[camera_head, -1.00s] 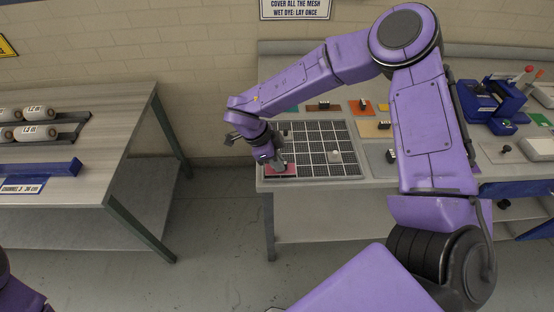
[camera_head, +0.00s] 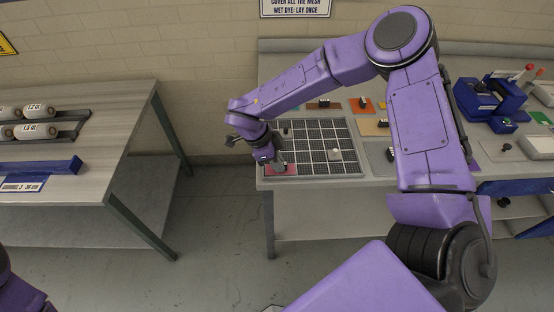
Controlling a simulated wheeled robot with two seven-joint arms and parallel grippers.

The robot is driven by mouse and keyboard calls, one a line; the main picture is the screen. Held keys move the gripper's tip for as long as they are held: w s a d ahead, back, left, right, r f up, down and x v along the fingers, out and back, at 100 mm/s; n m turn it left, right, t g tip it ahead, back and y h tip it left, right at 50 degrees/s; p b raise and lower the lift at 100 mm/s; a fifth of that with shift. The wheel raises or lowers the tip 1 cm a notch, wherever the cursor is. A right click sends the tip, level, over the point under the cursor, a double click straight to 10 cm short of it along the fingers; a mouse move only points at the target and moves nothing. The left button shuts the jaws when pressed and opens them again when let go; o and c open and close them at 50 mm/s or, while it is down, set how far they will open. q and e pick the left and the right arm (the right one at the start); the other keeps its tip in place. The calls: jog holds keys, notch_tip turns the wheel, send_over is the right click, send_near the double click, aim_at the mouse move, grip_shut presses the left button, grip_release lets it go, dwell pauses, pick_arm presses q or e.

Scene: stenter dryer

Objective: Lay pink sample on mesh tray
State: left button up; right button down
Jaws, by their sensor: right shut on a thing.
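The pink sample (camera_head: 286,170) is a small flat piece at the front left corner of the mesh tray. The mesh tray (camera_head: 330,171) is a dark grid with pale bars on the right-hand table. My right gripper (camera_head: 279,165) points down at the sample and is shut on it, covering part of it. I cannot tell whether the sample lies flat on the mesh or is held just above it. My left gripper is out of view; only a bit of my left arm shows at the lower left.
A blue device (camera_head: 490,103) stands at the right. The left table (camera_head: 110,130) holds white rolls (camera_head: 38,131) and a blue bar (camera_head: 40,167).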

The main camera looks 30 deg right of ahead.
jog(key=c, duration=1.1)
grip_release()
jog(key=shift+o, duration=0.2)
jog(key=b+v, duration=0.2)
jog(key=v, duration=0.8)
jog(key=shift+r, duration=0.2)
jog(key=shift+w+a, duration=0.1)
